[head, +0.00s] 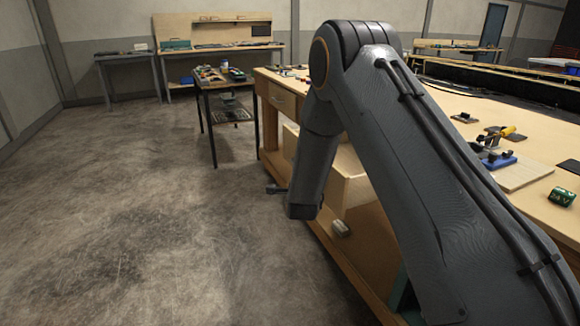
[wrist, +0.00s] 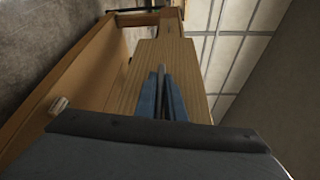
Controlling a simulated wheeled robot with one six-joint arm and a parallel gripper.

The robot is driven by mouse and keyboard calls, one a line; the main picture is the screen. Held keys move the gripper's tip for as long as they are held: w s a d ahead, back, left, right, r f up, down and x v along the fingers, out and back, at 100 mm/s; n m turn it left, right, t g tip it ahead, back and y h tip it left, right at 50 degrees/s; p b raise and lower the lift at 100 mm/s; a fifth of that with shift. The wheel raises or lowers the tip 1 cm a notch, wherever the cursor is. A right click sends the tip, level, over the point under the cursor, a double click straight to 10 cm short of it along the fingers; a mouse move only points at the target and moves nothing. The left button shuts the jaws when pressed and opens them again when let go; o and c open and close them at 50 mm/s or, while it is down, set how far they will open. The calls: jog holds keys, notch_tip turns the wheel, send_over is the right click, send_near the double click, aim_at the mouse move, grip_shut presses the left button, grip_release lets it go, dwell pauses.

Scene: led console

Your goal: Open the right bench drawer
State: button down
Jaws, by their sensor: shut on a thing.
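The wooden workbench (head: 500,125) runs along the right of the head view. One drawer (head: 283,100) with a small knob shows at its far left end and looks closed. My arm covers much of the bench front, so the right drawer cannot be made out clearly there. In the wrist view a pale wooden panel (wrist: 185,65), apparently the drawer front, lies right before my gripper (wrist: 162,88). The blue-grey fingers are close together on a dark bar, apparently the drawer handle. How far this drawer is out I cannot tell.
A small pale block (head: 340,229) lies on the lower shelf of the bench. A dark cart (head: 208,85) with tools stands beyond the bench. A green object (head: 562,197) sits on the bench top. The concrete floor at left is clear.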

jog(key=shift+a, duration=0.2)
jog(key=c, duration=1.8)
grip_release()
jog(key=shift+c, duration=0.2)
jog(key=shift+s, duration=0.15)
jog(key=s, duration=0.7)
jog(key=shift+s+r+b, duration=0.3)
jog(key=shift+r+b, duration=0.05)
jog(key=shift+b, duration=0.1)
